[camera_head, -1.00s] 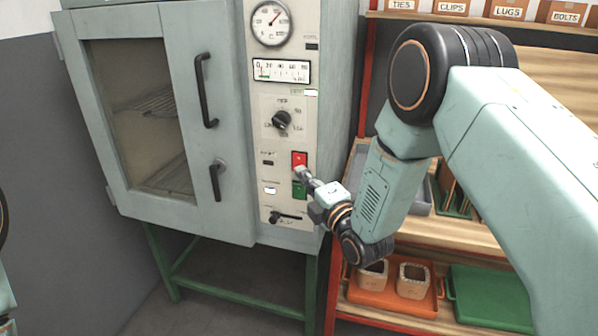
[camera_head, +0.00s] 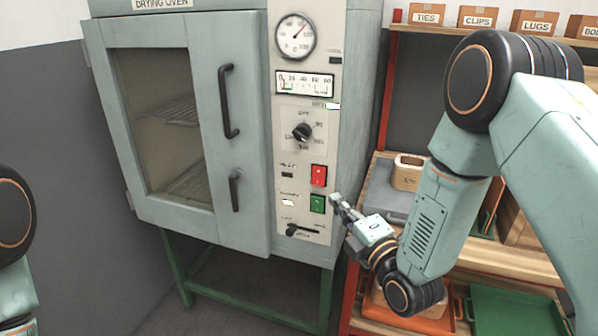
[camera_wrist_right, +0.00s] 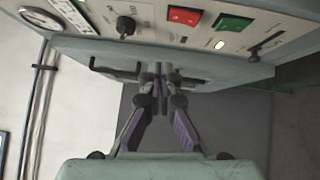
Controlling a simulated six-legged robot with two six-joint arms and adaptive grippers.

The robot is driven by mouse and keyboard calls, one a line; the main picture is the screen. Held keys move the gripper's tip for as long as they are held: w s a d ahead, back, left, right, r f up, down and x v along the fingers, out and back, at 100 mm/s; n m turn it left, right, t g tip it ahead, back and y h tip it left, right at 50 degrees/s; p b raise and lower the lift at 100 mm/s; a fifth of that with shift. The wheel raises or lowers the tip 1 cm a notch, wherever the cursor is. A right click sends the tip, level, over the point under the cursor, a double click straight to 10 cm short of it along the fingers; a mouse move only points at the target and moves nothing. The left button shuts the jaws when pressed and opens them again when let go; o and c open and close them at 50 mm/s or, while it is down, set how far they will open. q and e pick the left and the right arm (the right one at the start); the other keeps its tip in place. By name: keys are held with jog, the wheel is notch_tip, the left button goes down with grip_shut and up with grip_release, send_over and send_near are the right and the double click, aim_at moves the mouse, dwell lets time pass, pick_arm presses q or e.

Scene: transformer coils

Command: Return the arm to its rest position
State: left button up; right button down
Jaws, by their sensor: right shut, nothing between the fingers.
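My right gripper (camera_head: 342,204) is shut and empty, just right of the control panel of the drying oven (camera_head: 250,150) in the head view. In the right wrist view its fingers (camera_wrist_right: 160,75) meet with nothing between them, below the panel. The panel has a red button (camera_head: 319,176) and a green button (camera_head: 317,204); both also show in the wrist view, red (camera_wrist_right: 184,16) and green (camera_wrist_right: 232,23). The gripper looks apart from the buttons. Only a joint of my left arm shows at the left edge; its gripper is out of view.
A dial knob (camera_head: 302,132), a gauge (camera_head: 295,36) and a lower lever (camera_head: 300,231) are on the panel. The oven door (camera_head: 180,130) is closed. On the right, a red-framed shelf holds an orange tray (camera_head: 450,315), a green tray (camera_head: 505,310) and labelled boxes (camera_head: 480,17).

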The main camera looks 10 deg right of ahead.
jog(key=s+f+m+g+h, duration=0.1)
jog(key=s+f+m+g, duration=0.35)
jog(key=f+m, duration=0.3)
jog(key=s+f+m+g+h, duration=0.2)
jog(key=s+f+m+g, duration=0.2)
jog(key=s+f+m, duration=0.4)
pick_arm(q)
jog(key=shift+s+d+f+b, duration=0.1)
jog(key=shift+f+b, duration=0.7)
jog(key=shift+b, duration=0.05)
pick_arm(e)
jog(key=s+f+m+g, duration=0.3)
jog(key=s+f+g, duration=0.2)
jog(key=s, duration=0.8)
jog(key=s+d+f+m+g, duration=0.1)
jog(key=s+f+m+g, duration=0.2)
jog(key=s, duration=1)
notch_tip(320, 180, down, 6)
jog(key=shift+s+r+g+h, duration=0.25)
jog(key=shift+s+g+h, duration=0.15)
jog(key=shift+g, duration=0.75)
